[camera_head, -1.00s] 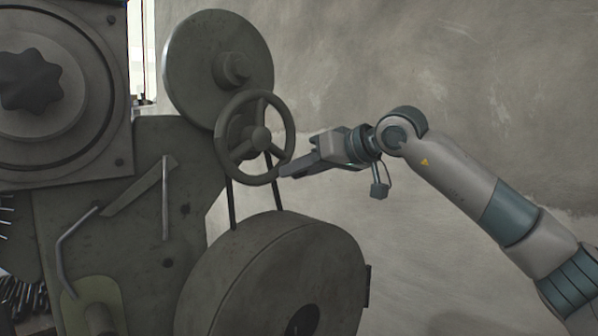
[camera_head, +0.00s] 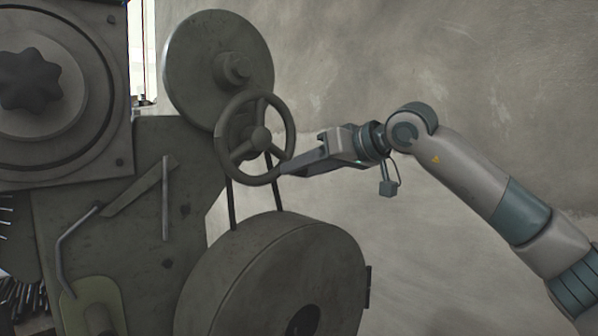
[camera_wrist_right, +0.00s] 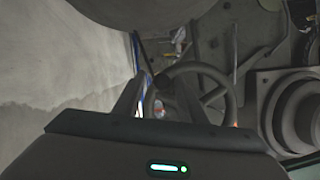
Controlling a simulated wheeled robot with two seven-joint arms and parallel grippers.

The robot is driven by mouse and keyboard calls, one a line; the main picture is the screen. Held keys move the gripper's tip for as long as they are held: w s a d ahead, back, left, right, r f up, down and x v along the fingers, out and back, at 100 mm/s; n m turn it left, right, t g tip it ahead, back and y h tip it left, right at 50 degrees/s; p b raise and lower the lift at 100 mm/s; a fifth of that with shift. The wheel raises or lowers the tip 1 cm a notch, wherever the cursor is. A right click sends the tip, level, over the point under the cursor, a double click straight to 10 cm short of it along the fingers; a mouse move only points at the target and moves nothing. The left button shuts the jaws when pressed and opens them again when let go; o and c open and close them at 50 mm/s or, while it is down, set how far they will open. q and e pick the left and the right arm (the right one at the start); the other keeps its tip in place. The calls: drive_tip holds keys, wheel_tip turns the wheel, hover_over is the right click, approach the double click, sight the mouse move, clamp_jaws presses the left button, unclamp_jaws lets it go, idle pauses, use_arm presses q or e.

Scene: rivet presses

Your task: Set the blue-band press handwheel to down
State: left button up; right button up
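The grey handwheel (camera_head: 257,137) has a round rim, a hub and spokes, and stands on the right side of a large grey press (camera_head: 130,225). It also shows in the right wrist view (camera_wrist_right: 200,69). I see no blue band on the press in the head view. My right gripper (camera_head: 285,171) reaches in from the right, with its fingertips at the lower right of the rim. In the wrist view its two fingers (camera_wrist_right: 158,92) are apart, with part of the rim showing between them. I cannot tell whether they touch it. My left gripper is not in view.
A large disc (camera_head: 195,60) stands behind the wheel at upper left, and a big round drum (camera_head: 250,275) is below it. Two thin dark rods run between wheel and drum. A plain wall (camera_head: 450,70) is behind; the space on the right is open.

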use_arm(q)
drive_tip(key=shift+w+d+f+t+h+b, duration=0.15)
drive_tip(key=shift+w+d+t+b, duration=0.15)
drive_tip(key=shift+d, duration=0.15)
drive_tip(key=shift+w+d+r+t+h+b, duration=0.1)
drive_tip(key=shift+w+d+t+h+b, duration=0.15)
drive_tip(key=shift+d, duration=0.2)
use_arm(e)
drive_tip(key=v, duration=1.6)
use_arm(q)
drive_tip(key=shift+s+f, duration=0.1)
use_arm(e)
drive_tip(key=shift+f, duration=0.15)
